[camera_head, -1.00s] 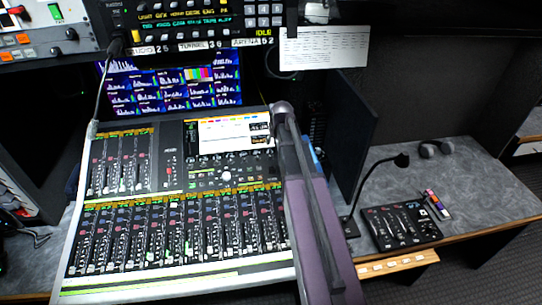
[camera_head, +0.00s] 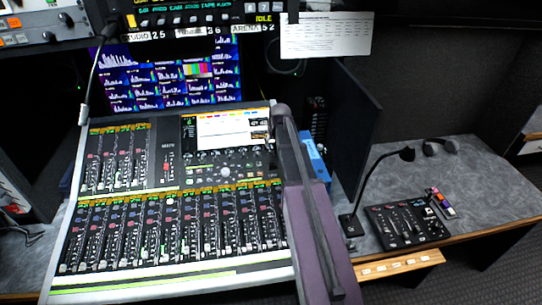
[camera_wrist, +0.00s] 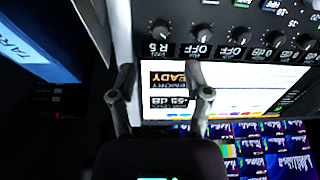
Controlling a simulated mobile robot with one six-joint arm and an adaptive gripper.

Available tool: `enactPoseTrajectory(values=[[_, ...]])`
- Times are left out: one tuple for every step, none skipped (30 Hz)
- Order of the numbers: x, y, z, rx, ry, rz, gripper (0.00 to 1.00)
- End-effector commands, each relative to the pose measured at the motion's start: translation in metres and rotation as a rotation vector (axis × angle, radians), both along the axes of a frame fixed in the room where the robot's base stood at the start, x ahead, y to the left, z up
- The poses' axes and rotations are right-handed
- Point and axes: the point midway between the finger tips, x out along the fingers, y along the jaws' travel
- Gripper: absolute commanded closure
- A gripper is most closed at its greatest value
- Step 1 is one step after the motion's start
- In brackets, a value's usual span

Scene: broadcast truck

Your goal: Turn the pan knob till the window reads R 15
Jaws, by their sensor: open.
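In the wrist view, a row of black knobs runs along the top of the mixing console's panel. The leftmost, the pan knob (camera_wrist: 160,29), has a small window (camera_wrist: 159,49) under it that seems to read R 5, upside down. Beside it are another knob (camera_wrist: 203,33) and a window (camera_wrist: 200,50) reading OFF. My gripper (camera_wrist: 160,72) is open and empty, its fingers apart in front of the console screen (camera_wrist: 238,88). The pan knob shows beyond the fingertips, between their lines; the gap to it is unclear.
The mixing console (camera_head: 165,283) fills the left of the desk. Right of my arm stand a dark upright panel (camera_head: 352,125), a gooseneck lamp or microphone (camera_head: 372,180) and a small black control box (camera_head: 405,226). Monitors (camera_head: 170,75) stand behind the console.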

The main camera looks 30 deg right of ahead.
Motion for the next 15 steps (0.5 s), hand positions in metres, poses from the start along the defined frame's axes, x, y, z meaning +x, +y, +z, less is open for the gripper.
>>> enactPoseTrajectory(values=[[0.002,0.000,-0.008,0.000,0.000,0.000,0.37],[0.003,-0.001,-0.010,0.000,0.000,0.000,0.37],[0.005,-0.001,-0.013,0.000,0.000,0.000,0.37],[0.005,-0.001,-0.016,0.000,0.000,0.000,0.37],[0.006,-0.001,-0.018,0.000,0.000,0.000,0.37],[0.008,-0.002,-0.021,0.000,0.000,0.000,0.37],[0.009,-0.002,-0.023,0.000,0.000,0.000,0.37],[0.010,-0.002,-0.026,0.000,0.000,0.000,0.37],[0.011,-0.002,-0.029,0.000,0.000,0.000,0.37],[0.012,-0.002,-0.031,0.000,0.000,0.000,0.37],[0.013,-0.003,-0.033,0.000,0.000,0.000,0.37],[0.014,-0.003,-0.036,0.000,0.000,0.000,0.37],[0.015,-0.003,-0.038,0.000,0.000,0.000,0.37],[0.016,-0.003,-0.041,0.000,0.000,0.000,0.37],[0.017,-0.003,-0.044,0.000,0.000,0.000,0.37]])
